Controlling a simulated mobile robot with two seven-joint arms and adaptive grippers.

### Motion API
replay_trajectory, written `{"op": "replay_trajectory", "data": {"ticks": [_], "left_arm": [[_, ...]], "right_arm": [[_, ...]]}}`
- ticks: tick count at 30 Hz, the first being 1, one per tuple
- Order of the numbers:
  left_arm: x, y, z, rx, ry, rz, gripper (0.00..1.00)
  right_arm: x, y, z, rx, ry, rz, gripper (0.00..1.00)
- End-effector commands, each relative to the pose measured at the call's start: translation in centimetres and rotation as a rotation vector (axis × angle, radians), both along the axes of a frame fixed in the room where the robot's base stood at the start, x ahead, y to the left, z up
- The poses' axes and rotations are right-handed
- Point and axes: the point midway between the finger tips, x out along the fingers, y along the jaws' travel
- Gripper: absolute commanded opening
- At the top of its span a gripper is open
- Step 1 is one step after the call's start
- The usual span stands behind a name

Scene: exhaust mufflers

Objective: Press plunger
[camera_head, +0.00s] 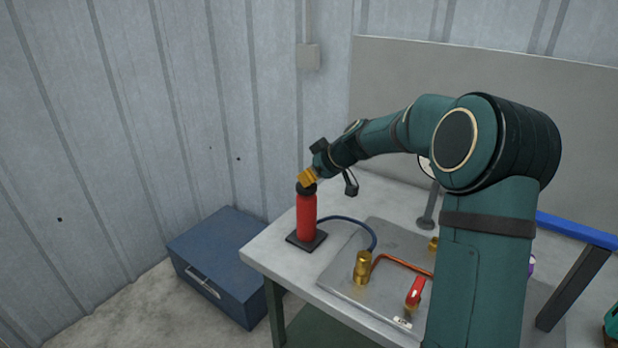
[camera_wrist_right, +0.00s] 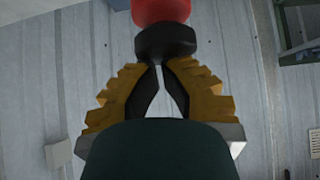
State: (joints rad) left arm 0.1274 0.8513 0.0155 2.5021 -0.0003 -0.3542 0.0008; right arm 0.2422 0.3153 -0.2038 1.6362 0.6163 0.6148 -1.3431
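The plunger device is a red upright cylinder (camera_head: 306,216) with a black cap (camera_head: 305,189), standing on a black square base (camera_head: 306,241) at the table's left corner. My right gripper (camera_head: 307,178) points down from above, its yellow fingers at the black cap. In the right wrist view, the fingers (camera_wrist_right: 161,68) converge with only a narrow gap, their tips at the black cap (camera_wrist_right: 166,42); the red body (camera_wrist_right: 161,11) shows beyond. The fingers look shut against the cap rather than around it. Whether the cap is pushed down cannot be told. My left gripper is not in view.
The table (camera_head: 275,248) carries a metal plate (camera_head: 340,280) with brass fittings (camera_head: 362,268), a copper pipe (camera_head: 402,263) and a red valve handle (camera_head: 415,291). A blue hose (camera_head: 352,222) leads from the cylinder. A blue toolbox (camera_head: 222,255) stands on the floor at left.

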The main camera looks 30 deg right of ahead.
Motion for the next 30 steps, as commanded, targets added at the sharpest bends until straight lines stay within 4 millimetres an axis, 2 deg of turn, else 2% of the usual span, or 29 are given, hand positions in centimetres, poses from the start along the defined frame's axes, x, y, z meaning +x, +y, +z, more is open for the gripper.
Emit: {"op": "replay_trajectory", "data": {"ticks": [7, 11, 14, 18, 24, 30], "left_arm": [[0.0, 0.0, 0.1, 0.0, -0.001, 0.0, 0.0], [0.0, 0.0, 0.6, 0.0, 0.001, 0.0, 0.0], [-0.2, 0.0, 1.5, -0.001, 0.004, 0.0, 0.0], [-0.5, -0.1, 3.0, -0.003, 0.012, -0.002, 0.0], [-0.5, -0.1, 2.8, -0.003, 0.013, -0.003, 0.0], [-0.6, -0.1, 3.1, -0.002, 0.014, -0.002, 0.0]], "right_arm": [[0.0, 0.0, -0.1, 0.0, 0.003, 0.001, 0.0], [0.1, 0.2, 0.7, -0.001, 0.002, 0.002, 0.0], [0.2, 0.5, 2.2, -0.002, 0.0, 0.003, 0.0], [0.4, 1.0, 5.1, -0.001, -0.003, 0.002, 0.0], [-2.8, -0.4, 7.8, -0.002, -0.003, 0.0, 0.0], [-5.0, -1.3, 10.1, -0.001, -0.001, 0.0, 0.0]]}}
